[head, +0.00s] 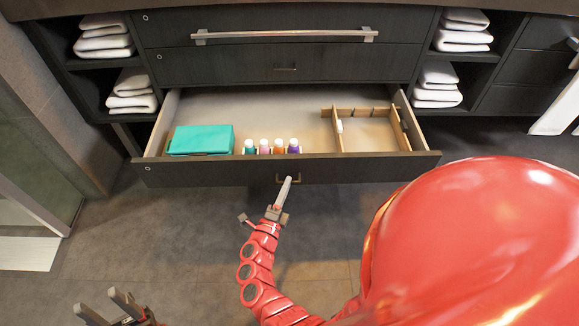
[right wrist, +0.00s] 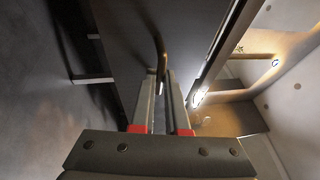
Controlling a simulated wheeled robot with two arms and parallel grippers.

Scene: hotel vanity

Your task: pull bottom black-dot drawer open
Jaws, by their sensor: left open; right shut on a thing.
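The bottom drawer (head: 220,174) of the dark vanity stands pulled out, its inside showing. A small round mark shows at the left end of its front; I cannot make out a black dot. My right gripper (head: 286,187) is shut on the drawer's handle (head: 262,178) at the middle of the front. The right wrist view shows the handle (right wrist: 159,48) running between the fingers (right wrist: 163,105). My left gripper (head: 112,304) is open and empty, low at the left, well away from the drawer.
The drawer holds a teal box (head: 201,139), several small bottles (head: 272,147) and a wooden divider (head: 340,140) at the right. The drawers above (head: 220,65) are closed. Shelves with folded white towels (head: 104,45) flank them. The floor (head: 170,235) before the drawer is clear.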

